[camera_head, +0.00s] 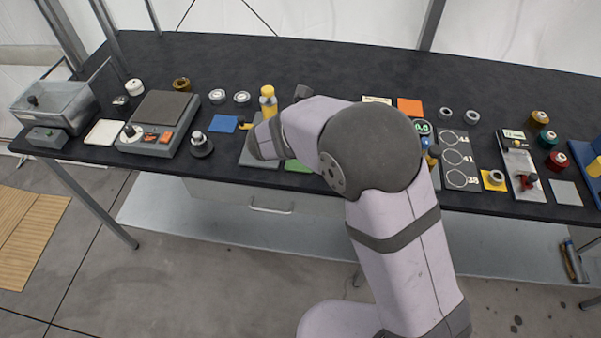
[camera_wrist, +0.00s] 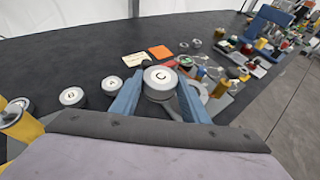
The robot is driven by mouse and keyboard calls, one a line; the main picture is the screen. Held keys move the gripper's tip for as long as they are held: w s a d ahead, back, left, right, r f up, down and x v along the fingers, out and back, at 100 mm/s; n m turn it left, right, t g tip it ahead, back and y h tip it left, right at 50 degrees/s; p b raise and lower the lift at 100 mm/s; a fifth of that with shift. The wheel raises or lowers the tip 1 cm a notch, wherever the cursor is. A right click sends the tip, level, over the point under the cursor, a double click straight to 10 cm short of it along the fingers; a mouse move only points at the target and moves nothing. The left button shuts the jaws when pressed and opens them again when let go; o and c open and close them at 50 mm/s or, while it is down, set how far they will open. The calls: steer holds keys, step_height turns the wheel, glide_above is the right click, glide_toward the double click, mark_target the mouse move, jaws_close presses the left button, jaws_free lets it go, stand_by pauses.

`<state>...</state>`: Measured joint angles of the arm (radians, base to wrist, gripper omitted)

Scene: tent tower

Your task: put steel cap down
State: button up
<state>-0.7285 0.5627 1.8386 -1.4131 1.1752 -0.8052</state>
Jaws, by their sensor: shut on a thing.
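A round steel cap with a letter C on its top (camera_wrist: 160,77) sits between the blue fingers of my gripper (camera_wrist: 159,88) in the wrist view. The gripper is shut on it. The cap's lower part is partly hidden by the fingers, and I cannot tell whether it touches the table. In the head view my arm hides the held cap. Two similar lettered caps (camera_wrist: 72,97) (camera_wrist: 112,86) stand on the black table to the left in the wrist view, apart from the gripper. Two caps also show in the head view (camera_head: 217,96) (camera_head: 242,98).
An orange card (camera_head: 409,107) and a cream card (camera_wrist: 135,59) lie beyond the gripper. A board with marked circles (camera_head: 457,158) and coloured spools (camera_head: 543,139) are at right. The table's back strip (camera_head: 300,60) is clear.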

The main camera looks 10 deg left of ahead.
steer(key=s+a+n+t+y+b, duration=0.2)
steer(key=a+b, duration=0.4)
steer(key=b, duration=0.1)
steer(key=n+t+y, duration=0.1)
steer(key=n+y, duration=0.4)
glide_above(299, 166)
step_height(299, 166, down, 2)
steer(key=shift+f+b, duration=0.4)
steer(key=shift+f, duration=4.65)
steer(key=shift+f, duration=0.2)
steer(key=o, duration=1.3)
steer(key=shift+c, duration=0.2)
steer(key=shift+r, duration=0.1)
